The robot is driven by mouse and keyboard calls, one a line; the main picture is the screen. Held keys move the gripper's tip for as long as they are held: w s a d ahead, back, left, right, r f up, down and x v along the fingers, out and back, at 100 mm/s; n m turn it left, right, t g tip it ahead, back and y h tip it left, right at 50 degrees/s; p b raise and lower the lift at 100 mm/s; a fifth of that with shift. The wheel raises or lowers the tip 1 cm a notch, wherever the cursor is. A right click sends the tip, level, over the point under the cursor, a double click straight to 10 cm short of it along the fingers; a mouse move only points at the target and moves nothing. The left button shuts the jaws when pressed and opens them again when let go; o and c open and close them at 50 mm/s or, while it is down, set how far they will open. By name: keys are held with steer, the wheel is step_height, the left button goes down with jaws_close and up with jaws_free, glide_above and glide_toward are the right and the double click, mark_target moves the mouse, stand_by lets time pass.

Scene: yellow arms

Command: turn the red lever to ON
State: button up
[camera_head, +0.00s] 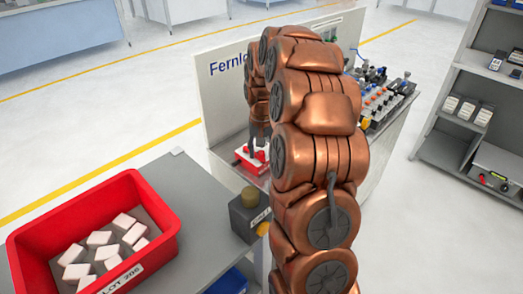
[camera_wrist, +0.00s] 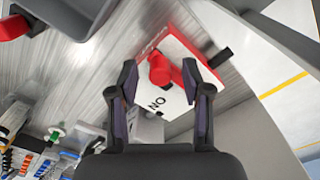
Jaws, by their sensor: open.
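The red lever (camera_wrist: 163,72) sits on a white plate (camera_wrist: 178,98) with a red edge in the wrist view. The letters "ON" are printed on the plate, near the lever's lower side. My gripper (camera_wrist: 160,67) is open, with one finger on each side of the lever in the picture. I cannot tell whether either finger touches it. In the head view the white plate (camera_head: 240,160) shows low on the bench, with red parts on it, and my copper arm reaches down there and hides much of it.
A red crate (camera_head: 22,250) with several pale blocks stands at the left. A dark box with a round knob (camera_head: 250,196) is nearer me. A white back panel (camera_head: 228,98) rises behind the bench. Several small fittings (camera_head: 380,100) stand right of my arm. Shelves (camera_head: 445,145) are farther right.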

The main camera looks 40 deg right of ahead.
steer(key=shift+c, duration=0.5)
jaws_close()
